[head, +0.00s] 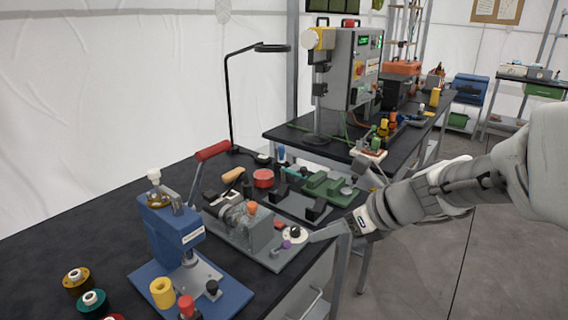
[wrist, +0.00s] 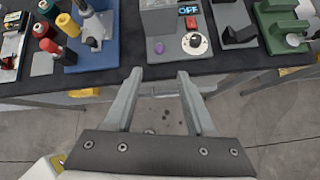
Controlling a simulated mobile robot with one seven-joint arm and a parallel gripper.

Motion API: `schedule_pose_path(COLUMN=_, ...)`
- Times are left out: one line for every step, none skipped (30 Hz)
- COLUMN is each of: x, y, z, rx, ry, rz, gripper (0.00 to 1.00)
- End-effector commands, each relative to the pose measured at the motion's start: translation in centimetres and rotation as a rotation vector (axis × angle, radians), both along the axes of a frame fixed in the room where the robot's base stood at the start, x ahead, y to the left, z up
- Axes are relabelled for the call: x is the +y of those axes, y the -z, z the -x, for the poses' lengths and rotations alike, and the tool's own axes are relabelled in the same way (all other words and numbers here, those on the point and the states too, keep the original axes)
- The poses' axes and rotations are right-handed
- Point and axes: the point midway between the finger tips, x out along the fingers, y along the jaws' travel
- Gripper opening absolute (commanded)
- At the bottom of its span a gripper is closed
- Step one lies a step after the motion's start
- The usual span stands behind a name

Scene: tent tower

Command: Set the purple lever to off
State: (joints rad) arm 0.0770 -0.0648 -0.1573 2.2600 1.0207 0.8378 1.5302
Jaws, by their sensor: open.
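The purple lever's round knob (head: 286,244) sits low on the front of a grey machine (head: 240,228) at the table's near edge. In the wrist view the purple knob (wrist: 159,47) is on the machine's grey base, left of a white round dial (wrist: 195,43). A small display (wrist: 187,9) above reads OFF; I cannot tell whether it belongs to the lever. My gripper (wrist: 160,74) is open and empty, its fingertips just short of the table edge, with the knob ahead between them. In the head view my gripper (head: 318,235) is right of the knob.
A blue press (head: 172,240) with yellow and red parts stands to the left. Green and black fixtures (head: 325,186) stand behind to the right. The floor (head: 420,290) before the table is clear.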

Motion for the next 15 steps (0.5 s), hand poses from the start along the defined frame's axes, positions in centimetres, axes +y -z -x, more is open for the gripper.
schedule_pose_path(x=0.5, y=0.9, z=-0.3, rx=0.003, ry=-0.004, rz=0.0, gripper=0.56)
schedule_pose_path(x=0.8, y=1.4, z=-0.5, rx=0.003, ry=-0.005, rz=0.001, gripper=0.56)
schedule_pose_path(x=1.3, y=2.0, z=-0.9, rx=0.004, ry=-0.004, rz=0.001, gripper=0.56)
schedule_pose_path(x=1.7, y=2.5, z=-1.2, rx=0.004, ry=-0.006, rz=0.0, gripper=0.56)
schedule_pose_path(x=2.0, y=3.0, z=-1.5, rx=0.004, ry=-0.006, rz=0.002, gripper=0.56)
schedule_pose_path(x=2.5, y=3.6, z=-1.9, rx=0.004, ry=-0.005, rz=0.001, gripper=0.56)
schedule_pose_path(x=2.9, y=4.1, z=-2.2, rx=0.004, ry=-0.006, rz=0.002, gripper=0.56)
schedule_pose_path(x=3.2, y=4.5, z=-2.5, rx=0.002, ry=-0.007, rz=0.003, gripper=0.56)
schedule_pose_path(x=3.8, y=5.2, z=-2.9, rx=0.002, ry=-0.008, rz=0.002, gripper=0.56)
schedule_pose_path(x=4.1, y=5.6, z=-3.2, rx=0.003, ry=-0.007, rz=0.003, gripper=0.56)
schedule_pose_path(x=4.5, y=6.1, z=-3.5, rx=0.002, ry=-0.006, rz=0.002, gripper=0.56)
schedule_pose_path(x=4.9, y=6.7, z=-3.9, rx=0.003, ry=-0.007, rz=0.002, gripper=0.56)
schedule_pose_path(x=5.3, y=7.2, z=-4.2, rx=0.003, ry=-0.007, rz=0.003, gripper=0.56)
schedule_pose_path(x=5.7, y=7.6, z=-4.5, rx=0.002, ry=-0.007, rz=0.003, gripper=0.56)
schedule_pose_path(x=6.1, y=8.2, z=-4.8, rx=0.001, ry=-0.008, rz=0.003, gripper=0.56)
